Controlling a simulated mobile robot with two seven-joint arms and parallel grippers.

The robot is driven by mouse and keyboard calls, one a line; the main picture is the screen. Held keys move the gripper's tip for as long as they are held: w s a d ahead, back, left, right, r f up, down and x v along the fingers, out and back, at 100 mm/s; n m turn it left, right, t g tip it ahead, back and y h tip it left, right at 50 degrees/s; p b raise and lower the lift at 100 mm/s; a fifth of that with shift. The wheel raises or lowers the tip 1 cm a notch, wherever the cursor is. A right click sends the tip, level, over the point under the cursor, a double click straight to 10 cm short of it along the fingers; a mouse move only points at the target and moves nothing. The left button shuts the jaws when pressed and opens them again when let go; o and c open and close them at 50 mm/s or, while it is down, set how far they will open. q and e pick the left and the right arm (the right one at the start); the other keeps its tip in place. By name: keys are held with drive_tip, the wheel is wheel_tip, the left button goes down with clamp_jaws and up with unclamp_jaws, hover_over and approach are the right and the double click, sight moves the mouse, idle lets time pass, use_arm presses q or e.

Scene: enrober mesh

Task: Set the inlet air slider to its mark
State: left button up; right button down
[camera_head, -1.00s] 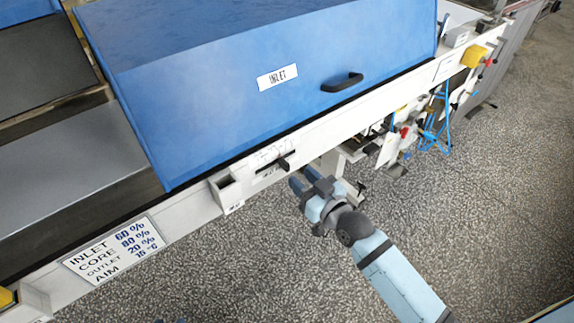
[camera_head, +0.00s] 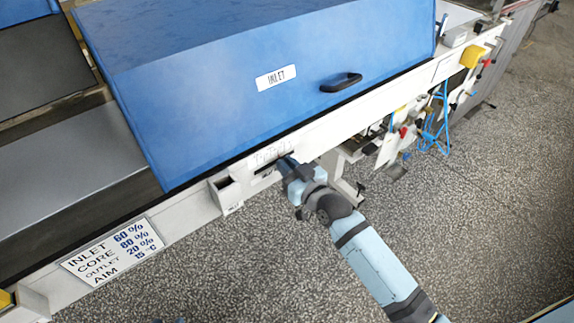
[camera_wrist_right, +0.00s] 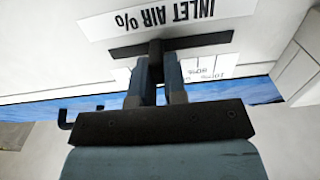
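The inlet air slider is a dark knob in a slot on the white side rail; in the right wrist view the knob (camera_wrist_right: 156,47) shows under an upside-down "INLET AIR %" label (camera_wrist_right: 165,15). My right gripper (camera_head: 287,162) is at the slot, its fingers (camera_wrist_right: 157,72) on both sides of the knob with no clear gap, so it looks shut on it. In the head view the gripper covers the knob. Scale marks (camera_wrist_right: 207,72) are partly hidden behind the fingers. Two tiny blue bits at the head view's bottom edge may be my left gripper; its state cannot be told.
A sign (camera_head: 114,250) on the rail reads INLET 60 %, CORE 80 %, OUTLET 20 %, AIM 15 °C. A blue INLET hood (camera_head: 220,110) with a black handle (camera_head: 341,82) stands above the rail. A small white box (camera_head: 226,194) is left of the slot. The speckled floor in front is free.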

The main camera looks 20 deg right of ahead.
drive_tip(key=shift+s+a+r+p, duration=0.2)
drive_tip(key=shift+s+a+p, duration=0.05)
drive_tip(key=shift+a+p, duration=0.5)
drive_tip(key=shift+s+a+f, duration=0.1)
drive_tip(key=shift+a, duration=0.1)
drive_tip(key=shift+f, duration=0.1)
drive_tip(key=c, duration=1.2)
unclamp_jaws()
use_arm(q)
drive_tip(key=shift+s+a+r, duration=0.15)
drive_tip(key=shift+a+r, duration=0.1)
drive_tip(key=shift+a, duration=0.05)
use_arm(e)
drive_tip(key=shift+o, duration=0.2)
drive_tip(key=shift+s+d, duration=0.1)
drive_tip(key=shift+s, duration=0.15)
use_arm(q)
drive_tip(key=shift+r, duration=0.1)
use_arm(e)
drive_tip(key=v, duration=1.3)
drive_tip(key=shift+s, duration=0.1)
